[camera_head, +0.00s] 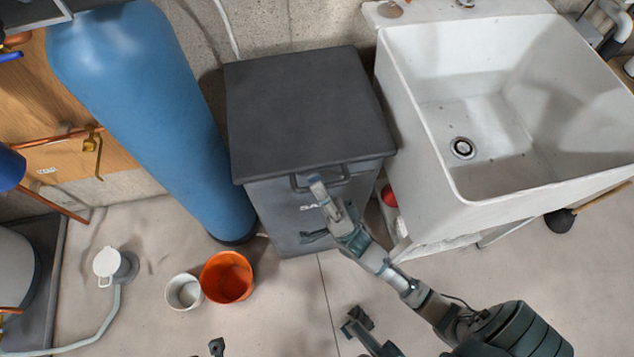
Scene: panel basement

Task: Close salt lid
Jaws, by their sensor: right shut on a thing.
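The salt bin (275,215) is a grey box against the wall, with light lettering on its front partly covered by my gripper. Its dark grey salt lid (305,105) lies flat over the top and looks down; any small gap at the front cannot be made out. A bar handle (298,184) sits at the lid's front edge. My right gripper (322,208) is in front of the bin, with a finger over the handle, and is shut on it. The exact contact is partly hidden.
A blue tank (150,110) stands close to the bin's left. A white sink (425,130) stands close to its right. An orange bucket (227,278) and a white bucket (184,292) stand on the floor at front left. The floor before the bin is mostly clear.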

